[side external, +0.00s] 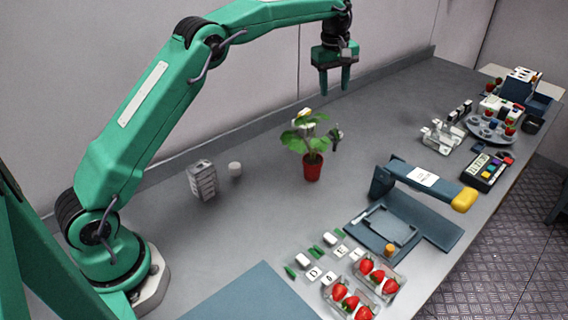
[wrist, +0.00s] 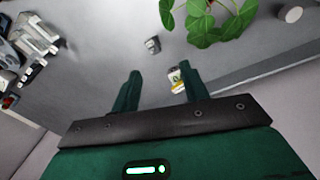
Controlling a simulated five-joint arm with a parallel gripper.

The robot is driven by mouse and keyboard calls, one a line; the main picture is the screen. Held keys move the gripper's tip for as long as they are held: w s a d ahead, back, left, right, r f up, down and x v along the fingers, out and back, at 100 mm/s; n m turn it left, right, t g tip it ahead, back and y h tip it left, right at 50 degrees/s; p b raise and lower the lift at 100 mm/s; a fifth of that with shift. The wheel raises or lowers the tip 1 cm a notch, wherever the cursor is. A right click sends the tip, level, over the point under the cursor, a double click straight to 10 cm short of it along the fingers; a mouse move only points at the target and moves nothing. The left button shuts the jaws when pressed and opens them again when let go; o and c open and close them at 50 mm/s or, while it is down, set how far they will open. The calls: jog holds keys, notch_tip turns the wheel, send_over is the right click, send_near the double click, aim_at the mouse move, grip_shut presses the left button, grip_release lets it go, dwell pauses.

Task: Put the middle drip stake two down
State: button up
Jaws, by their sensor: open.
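My gripper (side external: 336,84) is open and empty, held high above the back of the bench beyond the potted plant. In the wrist view its two fingers (wrist: 160,72) point down toward the bare bench top. No drip stake can be named for certain. Small dark upright pieces (side external: 459,110) stand in a row beside clear holders (side external: 440,136) at the right; they are too small to identify. The holders (wrist: 38,35) also show at the left edge of the wrist view, well away from the fingers.
A strawberry plant in a red pot (side external: 312,167) stands mid-bench. A small white and yellow item (wrist: 176,80) lies below the fingers. A blue-grey scale-like device (side external: 385,228), berry punnets (side external: 380,276) and a round tray (side external: 491,129) line the front and right. Mid-bench has free room.

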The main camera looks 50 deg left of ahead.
jog(key=s+d+r+m+t, duration=0.1)
jog(key=s+r+m, duration=0.3)
jog(key=s, duration=0.5)
jog(key=s+d+r+m+t, duration=0.1)
jog(key=s+r+m, duration=0.2)
jog(key=s+r, duration=0.55)
jog(key=s+f+m+t, duration=0.1)
jog(key=s+f+m, duration=0.2)
jog(key=s, duration=0.8)
jog(key=s+f+m+t, duration=0.1)
jog(key=s+f+m, duration=0.3)
jog(key=s, duration=0.7)
jog(key=shift+s+d+f, duration=0.25)
jog(key=shift+s+f, duration=0.05)
jog(key=shift+f, duration=0.95)
